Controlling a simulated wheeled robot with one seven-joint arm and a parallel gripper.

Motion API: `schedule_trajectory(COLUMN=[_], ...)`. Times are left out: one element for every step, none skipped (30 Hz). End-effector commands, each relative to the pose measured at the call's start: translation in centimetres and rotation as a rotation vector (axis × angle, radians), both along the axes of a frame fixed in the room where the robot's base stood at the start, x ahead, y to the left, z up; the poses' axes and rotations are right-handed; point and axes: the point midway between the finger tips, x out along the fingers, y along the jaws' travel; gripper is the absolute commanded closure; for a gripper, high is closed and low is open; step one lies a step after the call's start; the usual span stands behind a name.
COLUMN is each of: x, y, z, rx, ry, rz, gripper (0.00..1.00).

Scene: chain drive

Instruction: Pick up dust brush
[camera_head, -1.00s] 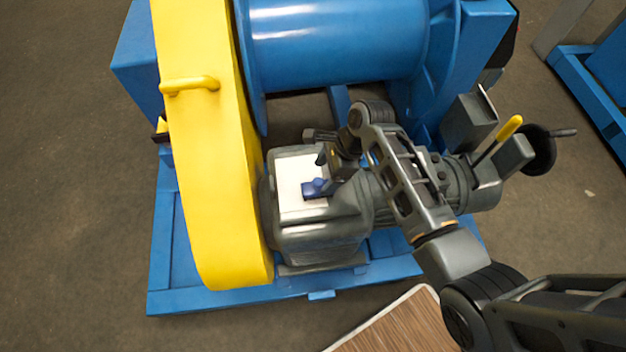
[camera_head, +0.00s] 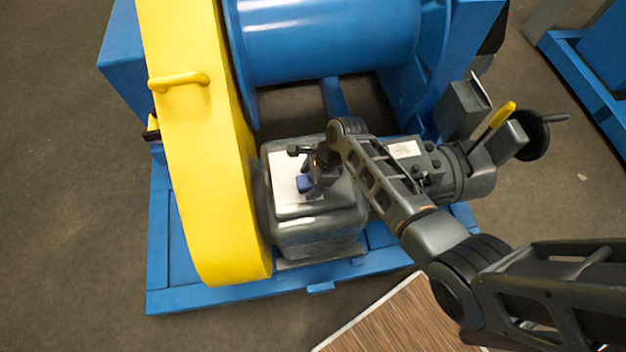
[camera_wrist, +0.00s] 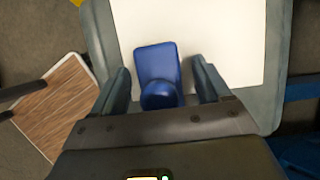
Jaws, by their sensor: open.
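The dust brush (camera_wrist: 157,65) is a small blue object with a rounded knob at its near end. It lies on a white sheet (camera_wrist: 215,40) on top of the grey gearbox housing. In the wrist view it sits between the two open fingers of my gripper (camera_wrist: 162,85), with a gap on each side. In the head view my gripper (camera_head: 313,180) is over the housing, and only a bit of the blue brush (camera_head: 304,183) shows beside it. The gripper hides the rest of the brush there.
A yellow chain guard (camera_head: 205,150) stands just left of the housing (camera_head: 318,230). A blue drum (camera_head: 330,40) is behind. A yellow-tipped lever (camera_head: 502,114) and a handwheel (camera_head: 535,137) are to the right. A wooden-topped surface (camera_head: 400,320) is in front.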

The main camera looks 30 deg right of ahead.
Motion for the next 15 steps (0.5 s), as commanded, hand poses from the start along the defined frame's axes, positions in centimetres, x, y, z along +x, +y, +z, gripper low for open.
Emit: schedule_trajectory(x=[0.00, 0.00, 0.00, 0.00, 0.00, 0.00, 0.00, 0.00, 0.00, 0.00, -0.01, 0.00, -0.01, -0.01, -0.01], y=[0.01, 0.00, -0.01, 0.00, 0.00, -0.01, -0.01, -0.01, -0.01, -0.01, -0.01, -0.02, -0.01, -0.01, -0.01], z=[0.01, 0.02, 0.02, 0.02, 0.03, 0.03, 0.03, 0.03, 0.03, 0.03, 0.04, 0.04, 0.04, 0.04, 0.04], rx=[0.000, 0.000, 0.000, 0.000, 0.000, 0.000, 0.000, 0.000, 0.000, 0.000, 0.000, 0.000, 0.000, 0.000, 0.000], ry=[0.000, 0.000, 0.000, 0.000, 0.000, 0.000, 0.000, 0.000, 0.000, 0.000, 0.000, 0.000, 0.000, 0.000, 0.000], rz=[0.000, 0.000, 0.000, 0.000, 0.000, 0.000, 0.000, 0.000, 0.000, 0.000, 0.000, 0.000, 0.000, 0.000, 0.000], gripper=[0.23, 0.26, 0.30, 0.33, 0.36, 0.40, 0.43, 0.45, 0.49, 0.52, 0.55, 0.59, 0.62, 0.65, 0.68])
